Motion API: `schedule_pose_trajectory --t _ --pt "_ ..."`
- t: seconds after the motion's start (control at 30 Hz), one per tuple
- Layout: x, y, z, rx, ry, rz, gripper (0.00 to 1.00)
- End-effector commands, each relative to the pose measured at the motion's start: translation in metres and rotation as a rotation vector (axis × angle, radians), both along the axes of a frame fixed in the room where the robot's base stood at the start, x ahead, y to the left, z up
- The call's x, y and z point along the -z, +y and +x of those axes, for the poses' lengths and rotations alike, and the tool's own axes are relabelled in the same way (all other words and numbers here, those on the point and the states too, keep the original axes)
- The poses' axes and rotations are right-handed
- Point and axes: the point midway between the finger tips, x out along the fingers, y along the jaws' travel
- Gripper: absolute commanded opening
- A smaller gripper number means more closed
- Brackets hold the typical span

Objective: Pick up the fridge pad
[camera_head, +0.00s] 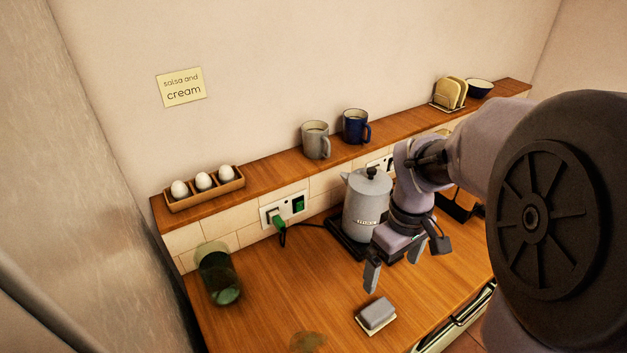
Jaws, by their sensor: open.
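A square yellow note (181,88) reading "salsa and cream" is on the wall at upper left. A small grey block with a pale base (376,315) lies on the wooden counter, near its front edge. I cannot tell for certain which of these is the fridge pad. My gripper (391,276) is open and empty, pointing down above the counter. It is a little above and behind the grey block in the picture, apart from it, and far from the note.
A moka pot (366,204) stands on a dark base right behind my gripper. A green glass jar (219,277) stands at left. The raised ledge (277,165) holds an egg tray (205,189), a grey mug (316,141) and a blue mug (355,127). The counter's left middle is clear.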

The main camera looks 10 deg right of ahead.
Motion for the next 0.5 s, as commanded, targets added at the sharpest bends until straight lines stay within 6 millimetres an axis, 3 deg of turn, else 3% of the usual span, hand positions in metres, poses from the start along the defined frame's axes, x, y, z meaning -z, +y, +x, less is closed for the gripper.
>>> schedule_pose_trajectory --t 0.3,0.5 --pt "0.091 0.000 0.000 -0.003 0.006 0.002 0.98" --pt "0.122 0.000 0.000 -0.003 0.003 0.001 0.98"
